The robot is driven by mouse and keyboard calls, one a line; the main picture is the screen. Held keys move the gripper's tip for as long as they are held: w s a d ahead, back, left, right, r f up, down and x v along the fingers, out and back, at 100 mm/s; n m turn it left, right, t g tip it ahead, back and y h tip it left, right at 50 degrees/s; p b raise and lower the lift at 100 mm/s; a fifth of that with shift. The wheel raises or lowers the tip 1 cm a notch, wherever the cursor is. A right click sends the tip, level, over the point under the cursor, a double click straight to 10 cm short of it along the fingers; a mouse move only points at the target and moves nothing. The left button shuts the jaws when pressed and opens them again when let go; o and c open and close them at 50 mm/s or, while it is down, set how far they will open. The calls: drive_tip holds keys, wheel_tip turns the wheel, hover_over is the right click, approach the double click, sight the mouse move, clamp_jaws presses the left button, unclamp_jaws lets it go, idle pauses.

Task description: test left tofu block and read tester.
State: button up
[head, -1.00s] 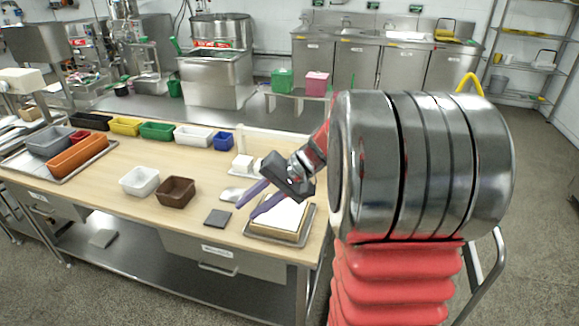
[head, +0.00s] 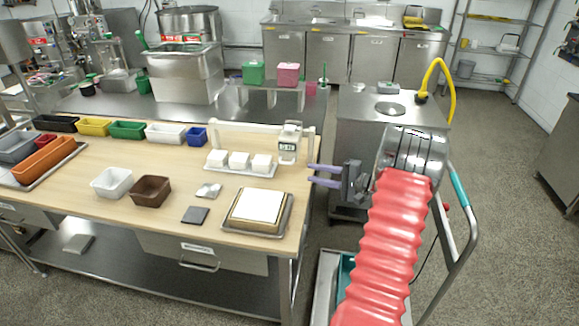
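Three white tofu blocks stand in a row on a shallow metal tray; the left tofu block (head: 216,158) is at the tray's (head: 238,173) left end, with the middle (head: 238,160) and right (head: 261,164) blocks beside it. The tester (head: 290,142), a white device with a small display, is mounted on a white rail frame (head: 245,128) behind the tray's right end. Its reading is too small to make out. My gripper (head: 312,174) has two purple fingers, parted and empty, pointing left at the table's right edge, apart from the tester and tray.
A white slab on a wooden board and tray (head: 262,208) lies at the front right. A dark grey square (head: 195,215), a small metal plate (head: 208,190), a brown bin (head: 150,191) and a white bin (head: 112,183) lie left of it. Coloured bins line the back left.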

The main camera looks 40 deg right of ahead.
drive_tip(key=d, duration=0.1)
drive_tip(key=s+d+f+h, duration=0.1)
drive_tip(key=d, duration=0.1)
drive_tip(key=shift+s+f+m+t, duration=0.1)
drive_tip(key=shift+f+m+t, duration=0.05)
drive_tip(key=shift+m+t, duration=0.25)
drive_tip(key=shift+a, duration=0.1)
drive_tip(key=x, duration=1.4)
drive_tip(key=shift+s, duration=0.1)
drive_tip(key=shift+f, duration=0.1)
clamp_jaws()
drive_tip(key=shift+a, duration=0.1)
